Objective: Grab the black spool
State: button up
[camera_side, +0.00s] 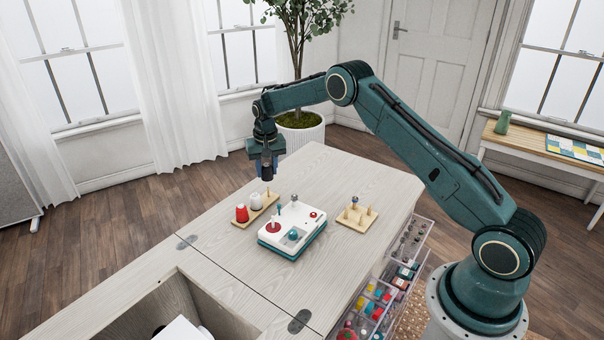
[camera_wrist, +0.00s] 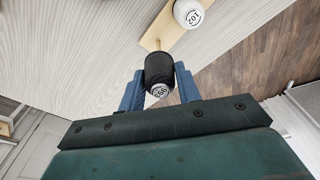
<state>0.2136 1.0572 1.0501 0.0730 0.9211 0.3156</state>
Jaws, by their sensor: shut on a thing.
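The black spool (camera_wrist: 160,70) is between the two blue fingers of my gripper (camera_wrist: 160,90) in the wrist view; its white end with printed digits faces the camera. In the side view my gripper (camera_side: 266,172) is shut on the black spool (camera_side: 266,173), above the far end of a wooden spool rack (camera_side: 262,205). A red spool (camera_side: 242,213) and a white spool (camera_side: 255,201) stand on that rack. The white spool also shows in the wrist view (camera_wrist: 188,13), beyond the black one. I cannot tell whether the black spool is clear of its peg.
A white and teal device (camera_side: 291,231) with knobs sits right of the rack. A wooden peg stand (camera_side: 356,216) is farther right. The cabinet has an open well (camera_side: 172,308) at the front and clear drawers (camera_side: 388,280) at the right. The tabletop behind the device is clear.

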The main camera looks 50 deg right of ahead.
notch_tip(320, 180, up, 13)
dwell(0.3)
jog(key=shift+f, duration=0.1)
